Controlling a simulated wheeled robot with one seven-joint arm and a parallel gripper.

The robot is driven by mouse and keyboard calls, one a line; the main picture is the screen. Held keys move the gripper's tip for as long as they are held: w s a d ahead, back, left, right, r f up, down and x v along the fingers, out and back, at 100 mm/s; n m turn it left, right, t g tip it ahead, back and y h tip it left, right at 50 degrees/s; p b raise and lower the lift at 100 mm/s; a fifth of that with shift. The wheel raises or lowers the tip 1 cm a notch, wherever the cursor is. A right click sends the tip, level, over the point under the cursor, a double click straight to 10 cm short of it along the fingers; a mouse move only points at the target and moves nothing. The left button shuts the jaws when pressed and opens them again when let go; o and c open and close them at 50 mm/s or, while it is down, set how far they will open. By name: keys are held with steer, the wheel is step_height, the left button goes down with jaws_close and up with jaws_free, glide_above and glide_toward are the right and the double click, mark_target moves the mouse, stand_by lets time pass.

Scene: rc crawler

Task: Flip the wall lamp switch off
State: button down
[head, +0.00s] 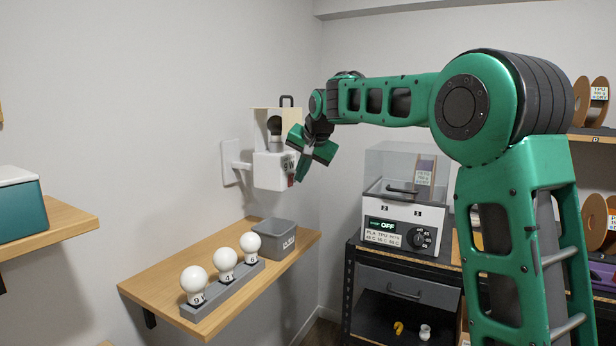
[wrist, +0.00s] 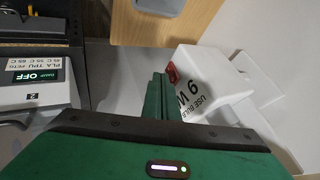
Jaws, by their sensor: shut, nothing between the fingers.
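The wall lamp (head: 267,170) is a white box on a wall bracket, with a cream open-fronted housing above it and a dark bulb-shaped part inside. Its box also shows in the wrist view (wrist: 215,88), marked "9 W" and "USE BULB". A red switch (head: 291,181) sits on the box's side; it also shows in the wrist view (wrist: 172,72). I cannot tell which way it is tipped. My gripper (head: 301,177) is shut and empty, close beside the switch. In the wrist view its green fingertips (wrist: 158,80) are together just left of the box; contact is unclear.
Below the lamp, a wooden shelf (head: 150,287) holds a grey rack (head: 225,291) with three white bulbs and a grey bin (head: 277,240). A dryer box (head: 405,215) reading "OFF" stands on a black cabinet to the right. A teal box (head: 20,212) sits at far left.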

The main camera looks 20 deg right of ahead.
steer(key=shift+w+a+r, duration=0.1)
steer(key=shift+w+a, duration=0.2)
steer(key=shift+a, duration=0.05)
steer(key=shift+w+a+r, duration=0.1)
steer(key=shift+w+a, duration=0.05)
stand_by(0.4)
steer(key=shift+r, duration=0.8)
